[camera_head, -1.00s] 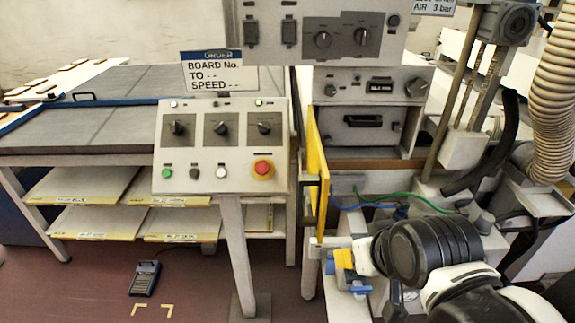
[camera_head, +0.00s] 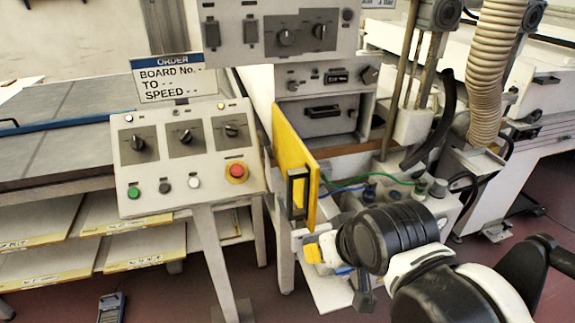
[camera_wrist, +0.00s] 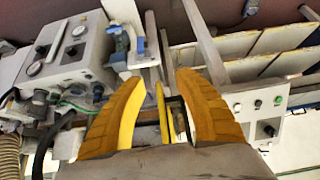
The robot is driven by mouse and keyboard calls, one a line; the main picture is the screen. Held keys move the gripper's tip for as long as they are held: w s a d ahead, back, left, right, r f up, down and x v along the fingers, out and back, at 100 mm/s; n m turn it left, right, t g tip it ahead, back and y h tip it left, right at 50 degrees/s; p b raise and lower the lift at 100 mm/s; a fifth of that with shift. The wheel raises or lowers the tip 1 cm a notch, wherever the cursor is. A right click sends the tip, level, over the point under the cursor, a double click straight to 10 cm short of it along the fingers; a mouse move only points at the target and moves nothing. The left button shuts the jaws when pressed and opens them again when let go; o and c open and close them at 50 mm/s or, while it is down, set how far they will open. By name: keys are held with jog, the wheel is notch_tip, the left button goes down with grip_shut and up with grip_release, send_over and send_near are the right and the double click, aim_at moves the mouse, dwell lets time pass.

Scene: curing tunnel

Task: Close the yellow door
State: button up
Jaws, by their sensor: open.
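The yellow door (camera_head: 293,160) stands open, swung out toward me from the front of the machine, and shows as a slanted panel. Its dark handle (camera_head: 298,192) is near its front edge. In the wrist view the door (camera_wrist: 162,112) appears nearly edge-on between my fingers, with the handle (camera_wrist: 180,118) beside it. My gripper (camera_wrist: 160,105) is open, with one yellow finger on each side of the door and handle; I cannot tell whether either finger touches.
A control panel (camera_head: 185,150) on a post stands left of the door. A grey unit (camera_head: 322,112) sits behind it. Hoses, fittings (camera_head: 400,190) and a ribbed duct (camera_head: 490,70) crowd the right. Open floor (camera_head: 262,295) shows below.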

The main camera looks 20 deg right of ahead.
jog(key=shift+r, duration=0.15)
jog(key=c, duration=0.5)
notch_tip(320, 180, up, 14)
jog(key=p, duration=1.4)
jog(key=shift+w+a, duration=0.1)
jog(key=shift+a, duration=0.05)
grip_shut()
notch_tip(320, 180, up, 8)
jog(key=w+a+n+g+p, duration=0.1)
jog(key=w+n+p, duration=0.15)
jog(key=p, duration=0.55)
jog(key=w+a+f+n+g+h, duration=0.3)
jog(key=w+a+f+n+g, duration=0.3)
jog(key=w+a+f+n, duration=0.7)
jog(key=s+d+f+n+b, duration=0.2)
jog(key=s+d+f, duration=0.1)
jog(key=d+f, duration=0.3)
jog(key=shift+d+f+n, duration=0.15)
jog(key=shift+d+n, duration=0.2)
jog(key=shift+d, duration=0.6)
